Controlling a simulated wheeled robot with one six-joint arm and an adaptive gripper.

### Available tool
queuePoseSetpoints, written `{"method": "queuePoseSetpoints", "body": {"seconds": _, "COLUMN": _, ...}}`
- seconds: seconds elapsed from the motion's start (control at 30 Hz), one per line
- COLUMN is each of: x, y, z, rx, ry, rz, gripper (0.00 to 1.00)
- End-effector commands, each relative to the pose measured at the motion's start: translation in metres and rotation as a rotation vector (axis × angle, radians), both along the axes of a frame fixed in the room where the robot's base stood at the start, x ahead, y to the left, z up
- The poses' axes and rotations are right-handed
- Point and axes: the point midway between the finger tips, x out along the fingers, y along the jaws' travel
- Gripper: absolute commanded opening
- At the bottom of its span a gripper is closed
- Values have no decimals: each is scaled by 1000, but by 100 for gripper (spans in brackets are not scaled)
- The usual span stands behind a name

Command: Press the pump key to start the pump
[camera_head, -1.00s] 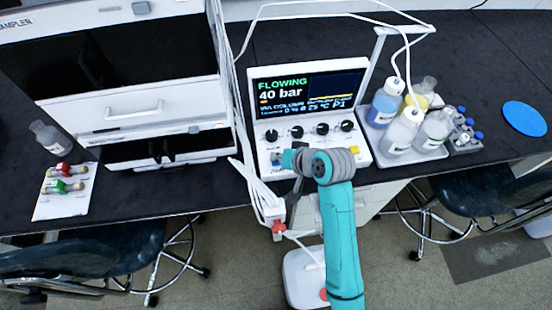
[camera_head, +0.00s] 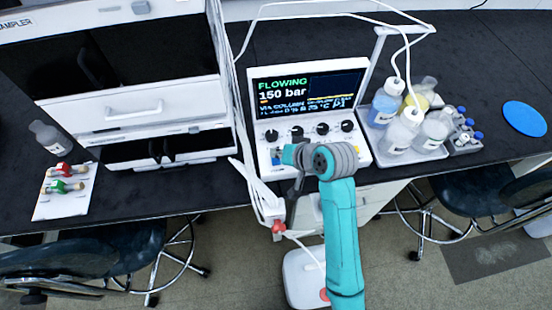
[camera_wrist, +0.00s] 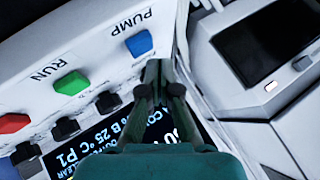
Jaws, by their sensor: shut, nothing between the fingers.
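The blue pump key (camera_wrist: 139,43), labelled PUMP, is on the white panel in the wrist view. In the head view part of it (camera_head: 276,154) shows left of my wrist. My gripper (camera_wrist: 160,66) is shut and empty. In the wrist view its fingertips appear just below and right of the blue key; I cannot tell whether they touch the panel. The pump unit's screen (camera_head: 306,92) reads FLOWING and 150 bar. My arm covers the lower middle of the panel in the head view.
A green RUN key (camera_wrist: 72,83) and a red key (camera_wrist: 13,123) are on the same panel. Black knobs (camera_head: 322,128) line it below the screen. White tubing (camera_head: 240,130) hangs along its left. A bottle tray (camera_head: 430,152) stands at right.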

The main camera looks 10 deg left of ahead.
Motion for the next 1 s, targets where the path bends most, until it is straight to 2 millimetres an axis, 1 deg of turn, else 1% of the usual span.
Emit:
{"method": "queuePoseSetpoints", "body": {"seconds": 0.53, "x": 1, "y": 0, "z": 45, "rx": 1, "ry": -4, "rz": 0, "gripper": 0}}
{"method": "queuePoseSetpoints", "body": {"seconds": 0.67, "x": 0, "y": 0, "z": 49, "rx": 0, "ry": -1, "rz": 0, "gripper": 0}}
{"method": "queuePoseSetpoints", "body": {"seconds": 1.0, "x": 0, "y": 0, "z": 49, "rx": 0, "ry": -1, "rz": 1, "gripper": 0}}
